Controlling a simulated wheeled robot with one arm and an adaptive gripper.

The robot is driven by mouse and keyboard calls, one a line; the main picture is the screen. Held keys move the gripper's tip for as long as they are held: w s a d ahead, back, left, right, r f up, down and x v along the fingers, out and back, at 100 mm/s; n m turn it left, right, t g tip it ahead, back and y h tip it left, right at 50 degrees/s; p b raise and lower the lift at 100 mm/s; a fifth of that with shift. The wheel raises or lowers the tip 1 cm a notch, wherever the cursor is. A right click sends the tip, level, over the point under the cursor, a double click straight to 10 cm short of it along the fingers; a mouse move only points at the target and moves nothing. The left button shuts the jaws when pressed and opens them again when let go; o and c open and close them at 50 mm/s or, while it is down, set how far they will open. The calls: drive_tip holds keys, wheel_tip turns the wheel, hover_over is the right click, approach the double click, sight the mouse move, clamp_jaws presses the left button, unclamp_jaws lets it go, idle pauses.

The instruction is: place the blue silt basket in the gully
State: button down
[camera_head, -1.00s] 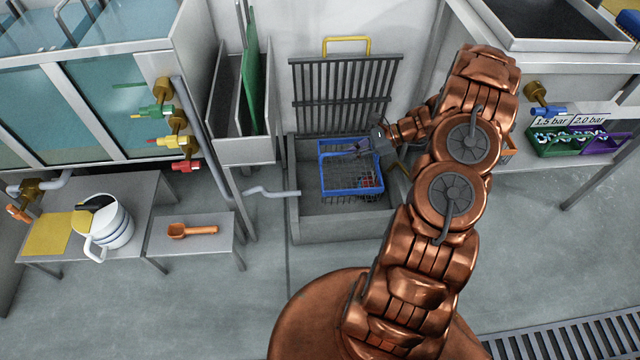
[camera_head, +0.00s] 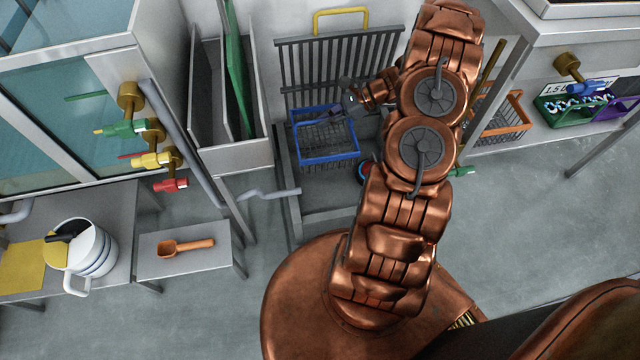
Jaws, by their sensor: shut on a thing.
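The blue silt basket (camera_head: 325,158) is a wire-mesh basket with a blue rim, seen left of my arm. My gripper (camera_head: 342,112) is shut on its back right rim. The basket looks roughly level over the back of the gully (camera_head: 318,217), a grey open-topped box; I cannot tell whether it touches the gully. My arm hides the gully's right side. A small red and blue object (camera_head: 364,171) shows just right of the basket, apparently inside the gully and partly behind my arm.
A dark grate (camera_head: 300,75) with a yellow handle leans behind the gully. A grey pipe (camera_head: 268,194) reaches the gully's left side. A low table (camera_head: 185,272) with an orange scoop (camera_head: 186,247) stands left, beside a white jug (camera_head: 92,255). An orange crate (camera_head: 505,122) sits right.

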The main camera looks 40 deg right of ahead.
sight(321, 144)
drive_tip(key=f+b, duration=0.2)
drive_tip(key=f, duration=0.2)
drive_tip(key=f+b, duration=0.3)
drive_tip(key=f, duration=0.1)
drive_tip(key=f+b, duration=0.3)
drive_tip(key=shift+w+f, duration=0.25)
drive_tip(key=shift+f, duration=0.15)
wheel_tip(321, 144, down, 10)
drive_tip(key=b, duration=0.4)
drive_tip(key=shift+a+f, duration=0.1)
drive_tip(key=shift+f, duration=0.65)
drive_tip(key=c, duration=1.2)
unclamp_jaws()
drive_tip(key=shift+r, duration=0.15)
